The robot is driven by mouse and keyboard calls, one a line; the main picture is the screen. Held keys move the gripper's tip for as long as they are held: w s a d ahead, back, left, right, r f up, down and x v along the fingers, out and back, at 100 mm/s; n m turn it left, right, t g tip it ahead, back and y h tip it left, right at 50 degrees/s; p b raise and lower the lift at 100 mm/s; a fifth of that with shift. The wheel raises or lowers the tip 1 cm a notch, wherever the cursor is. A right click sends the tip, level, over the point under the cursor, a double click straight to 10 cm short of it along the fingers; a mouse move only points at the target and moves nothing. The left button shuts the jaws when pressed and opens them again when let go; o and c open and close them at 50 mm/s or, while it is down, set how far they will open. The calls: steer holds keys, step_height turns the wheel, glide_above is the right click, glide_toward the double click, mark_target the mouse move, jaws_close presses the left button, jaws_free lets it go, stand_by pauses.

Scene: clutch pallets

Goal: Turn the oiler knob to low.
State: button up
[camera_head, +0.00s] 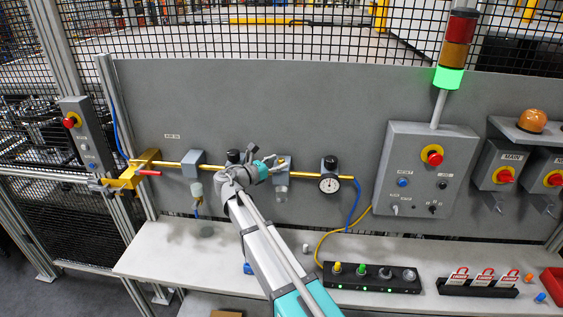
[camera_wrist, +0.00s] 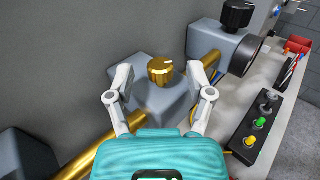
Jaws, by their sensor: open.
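The oiler (camera_wrist: 158,99) is a grey block on the yellow air pipe with a brass knob (camera_wrist: 160,69) on top. A pale mark shows on the knob; I cannot read its setting. My gripper (camera_wrist: 160,76) is open, with one finger on each side of the knob and a visible gap on both sides. The knob is too small or hidden to make out there.
A regulator with a black knob (camera_wrist: 237,14) and gauge (camera_head: 329,185) stands close to the right. Another grey unit (camera_head: 193,163) is on the pipe to the left. The grey panel (camera_head: 250,100) is close behind. The bench below holds a black button strip (camera_head: 345,284).

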steer(key=v, duration=1)
steer(key=shift+s, duration=0.2)
steer(key=shift+a, duration=0.15)
steer(key=s+d+f+m+g+y+b, duration=0.2)
steer(key=d+f+m+g, duration=0.2)
steer(key=d+f+m, duration=0.55)
steer(key=s+d+f+m+g+y+b, duration=0.2)
steer(key=s+d+f+m+g, duration=0.3)
steer(key=d, duration=0.9)
steer(key=s+d+f+m+g+y+b, duration=0.3)
steer(key=s+d+f+m+y, duration=0.6)
steer(key=s+d+f+m, duration=0.1)
steer(key=shift+s+d+f+m, duration=0.15)
steer(key=shift+s+f+m, duration=0.45)
steer(key=shift+m, duration=0.45)
steer(key=shift+w, duration=0.1)
